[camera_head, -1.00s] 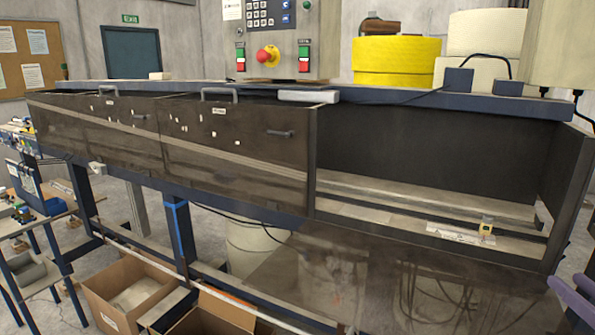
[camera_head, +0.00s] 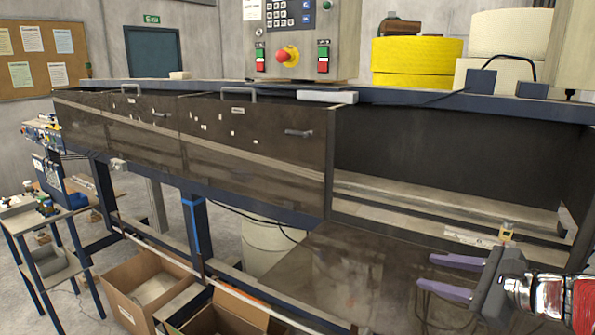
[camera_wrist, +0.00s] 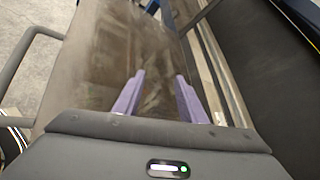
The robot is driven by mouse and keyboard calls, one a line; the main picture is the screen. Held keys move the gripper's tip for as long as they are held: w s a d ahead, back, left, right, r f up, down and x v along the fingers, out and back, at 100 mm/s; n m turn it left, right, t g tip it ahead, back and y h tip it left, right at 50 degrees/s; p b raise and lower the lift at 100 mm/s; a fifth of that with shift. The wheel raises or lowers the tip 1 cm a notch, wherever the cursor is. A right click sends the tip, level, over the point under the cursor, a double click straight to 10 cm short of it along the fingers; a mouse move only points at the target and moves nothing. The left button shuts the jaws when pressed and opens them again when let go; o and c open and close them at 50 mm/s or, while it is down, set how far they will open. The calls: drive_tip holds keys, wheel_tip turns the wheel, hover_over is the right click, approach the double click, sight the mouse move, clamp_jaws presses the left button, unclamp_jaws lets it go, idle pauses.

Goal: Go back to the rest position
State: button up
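My gripper (camera_head: 452,276) is at the lower right of the head view, in front of the laminating machine (camera_head: 262,215). Its two purple fingers point left and stand apart with nothing between them. In the wrist view my gripper (camera_wrist: 158,88) also shows open and empty, over a dark glossy panel (camera_wrist: 105,50). The fingers look clear of the machine, though the exact distance cannot be told.
The machine's right bay is open, with a small yellow item (camera_head: 507,231) on its ledge. A control box (camera_head: 288,40) with a red button and yellow tape rolls (camera_head: 415,62) stand above. Cardboard boxes (camera_head: 145,285) lie below; a small side table (camera_head: 40,225) stands left.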

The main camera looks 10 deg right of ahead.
drive_tip(key=a+n+g, duration=0.1)
drive_tip(key=a+n, duration=0.1)
drive_tip(key=a, duration=0.2)
drive_tip(key=a+n+g, duration=0.1)
drive_tip(key=a+n, duration=0.1)
drive_tip(key=a, duration=0.2)
drive_tip(key=a+n+g+y, duration=0.1)
drive_tip(key=a+n, duration=0.2)
drive_tip(key=a, duration=0.2)
drive_tip(key=shift+w+f, duration=0.1)
drive_tip(key=shift+w, duration=0.25)
drive_tip(key=s+a+n+g, duration=0.2)
drive_tip(key=s+a+n, duration=0.1)
drive_tip(key=a+n, duration=0.5)
drive_tip(key=s+f+n+g+h, duration=0.1)
drive_tip(key=s+f+n+h, duration=0.4)
drive_tip(key=s+f+n, duration=0.2)
drive_tip(key=s+n, duration=0.2)
drive_tip(key=s, duration=0.1)
drive_tip(key=shift+s+d+f+n+g+h, duration=0.2)
drive_tip(key=shift+s+n+g+h, duration=0.1)
drive_tip(key=shift+n+g+h, duration=0.1)
drive_tip(key=shift+c, duration=0.9)
drive_tip(key=shift+s, duration=0.15)
